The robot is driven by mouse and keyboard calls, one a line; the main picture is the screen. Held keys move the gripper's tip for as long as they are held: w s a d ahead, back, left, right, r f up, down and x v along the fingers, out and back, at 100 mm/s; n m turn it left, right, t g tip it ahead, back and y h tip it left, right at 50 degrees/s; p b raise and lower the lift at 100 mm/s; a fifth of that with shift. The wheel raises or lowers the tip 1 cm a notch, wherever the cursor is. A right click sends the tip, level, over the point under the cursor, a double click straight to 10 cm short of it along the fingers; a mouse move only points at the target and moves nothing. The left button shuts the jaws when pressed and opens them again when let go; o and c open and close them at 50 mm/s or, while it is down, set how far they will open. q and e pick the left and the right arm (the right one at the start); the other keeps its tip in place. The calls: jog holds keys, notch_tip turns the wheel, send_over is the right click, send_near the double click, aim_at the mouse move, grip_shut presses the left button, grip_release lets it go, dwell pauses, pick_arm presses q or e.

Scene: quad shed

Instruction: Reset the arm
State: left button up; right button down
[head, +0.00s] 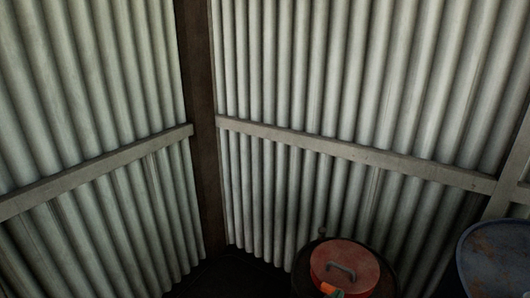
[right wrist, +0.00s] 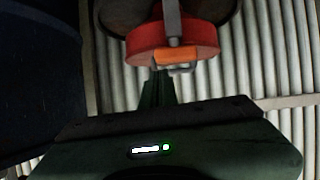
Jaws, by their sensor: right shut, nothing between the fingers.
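My right gripper (right wrist: 157,77) shows in the right wrist view as a dark green body with narrow fingers that are shut and empty. The fingertips point toward a round red item (right wrist: 140,46) with an orange piece (right wrist: 178,55) on its near side. I cannot tell whether the fingertips touch it. In the head view a red round lid or item (head: 325,262) with a grey handle (head: 341,270) sits at the bottom right of the middle, on a dark round thing. I cannot make out a gripper clearly there. My left gripper is not in view.
Corrugated metal walls (head: 300,80) meet at a dark corner post (head: 205,150). A pale horizontal rail (head: 350,152) runs along them. A blue-rimmed drum (head: 495,260) with a rusty top stands at the lower right. The floor near the corner is dark.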

jog(key=s+d+f+n+g+y, duration=0.1)
jog(key=s+f+n+g+y, duration=0.15)
jog(key=s, duration=0.35)
jog(key=s+d+f+n+g+y, duration=0.1)
jog(key=s+f, duration=0.3)
jog(key=s, duration=0.2)
jog(key=s+a+n+g+y, duration=0.3)
jog(key=s+n+g+y, duration=0.15)
jog(key=s, duration=0.95)
notch_tip(320, 180, down, 23)
jog(key=n+p, duration=0.1)
jog(key=p, duration=0.1)
jog(key=s+d+f+g+p, duration=0.1)
jog(key=s+d+f, duration=0.1)
jog(key=s+f, duration=1.4)
jog(key=shift+s+d, duration=0.4)
jog(key=shift+s, duration=0.75)
